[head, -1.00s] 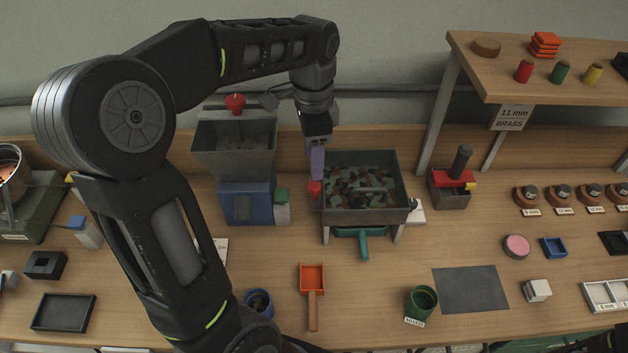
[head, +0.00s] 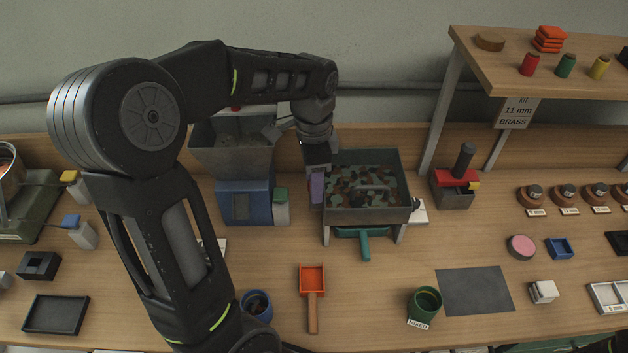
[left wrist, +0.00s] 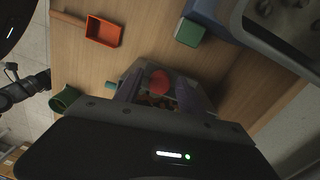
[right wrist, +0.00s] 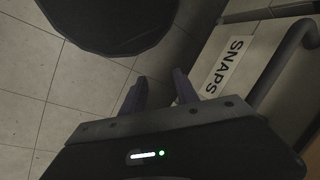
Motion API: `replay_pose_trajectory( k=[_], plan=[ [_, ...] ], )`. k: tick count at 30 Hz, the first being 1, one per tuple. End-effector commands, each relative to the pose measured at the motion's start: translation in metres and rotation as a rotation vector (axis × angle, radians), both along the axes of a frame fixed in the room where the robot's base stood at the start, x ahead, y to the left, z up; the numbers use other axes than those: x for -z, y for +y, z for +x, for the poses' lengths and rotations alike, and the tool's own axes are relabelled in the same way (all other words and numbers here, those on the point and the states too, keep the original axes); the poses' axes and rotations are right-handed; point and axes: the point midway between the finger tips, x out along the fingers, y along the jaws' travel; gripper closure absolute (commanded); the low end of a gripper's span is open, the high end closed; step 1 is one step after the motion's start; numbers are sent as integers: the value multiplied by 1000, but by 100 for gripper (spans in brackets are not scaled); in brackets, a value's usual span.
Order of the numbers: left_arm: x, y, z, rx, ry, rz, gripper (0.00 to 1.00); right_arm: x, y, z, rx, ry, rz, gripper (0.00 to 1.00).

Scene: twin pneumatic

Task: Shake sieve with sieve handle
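The sieve (head: 365,214) is a dark grey square tray on legs, full of green, red and brown chips. The sieve handle is a red knob on its left side; my left gripper hides it in the head view, but it shows in the left wrist view (left wrist: 160,82). My left gripper (head: 317,188) is lowered at the sieve's left wall. Its fingers stand apart with the red knob between them; contact is hard to tell. My right gripper (right wrist: 158,92) is open and empty, low over the floor, away from the sieve.
A blue hopper machine (head: 243,204) stands left of the sieve. A teal-handled drawer (head: 364,244) is under it. An orange scoop (head: 312,280), blue cup (head: 257,305) and green cup (head: 425,302) are in front. A red-topped press (head: 454,180) stands to the right.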

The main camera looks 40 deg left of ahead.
Motion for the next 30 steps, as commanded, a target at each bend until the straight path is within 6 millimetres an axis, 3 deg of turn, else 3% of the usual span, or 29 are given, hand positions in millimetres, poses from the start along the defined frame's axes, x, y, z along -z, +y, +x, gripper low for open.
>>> replay_pose_trajectory(
  k=[16, 30],
  plan=[
    [0, 0, 0, 0, 0, 0, 99, 0, 0, 0, 0, 0, 0, 64],
    [0, 0, 0, 0, 0, 0, 100, 0, 0, 0, 0, 0, 0, 64]
  ],
)
